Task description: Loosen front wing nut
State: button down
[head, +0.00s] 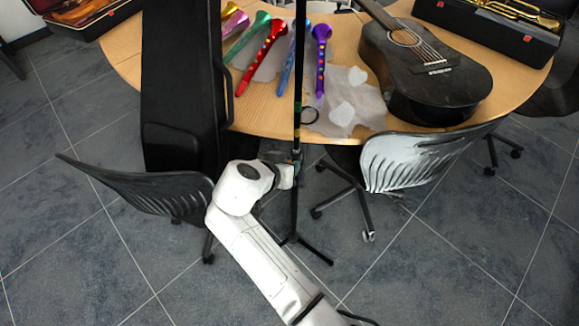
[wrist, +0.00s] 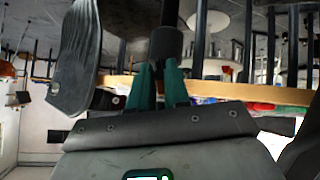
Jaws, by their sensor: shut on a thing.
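A thin black stand (head: 297,110) rises upright at the table's front edge, its legs spread on the floor. In the wrist view its pole and thicker black collar (wrist: 166,43) are just beyond my fingers. My gripper (head: 297,158) is at the pole, about level with the chair backs. Its green fingers (wrist: 159,82) show in the wrist view, close together and shut at the collar. The front wing nut is too small and covered to make out, but the fingers are closed where it would sit on the collar.
A black chair (head: 150,190) stands left of my arm, and another chair (head: 410,160) stands right of it. A tall black case (head: 185,90) is close on the left. The wooden table (head: 345,38) holds colourful horns (head: 262,58) and a black guitar (head: 435,85).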

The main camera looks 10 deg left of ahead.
jog(key=shift+a+f+n+h+b, duration=0.1)
jog(key=shift+n+h+b, duration=0.4)
jog(key=shift+h, duration=0.3)
jog(key=c, duration=1.1)
grip_release()
jog(key=v, duration=1)
jog(key=shift+s+a+r+p, duration=0.2)
jog(key=shift+a+r+p, duration=0.05)
jog(key=shift+a+p, duration=0.05)
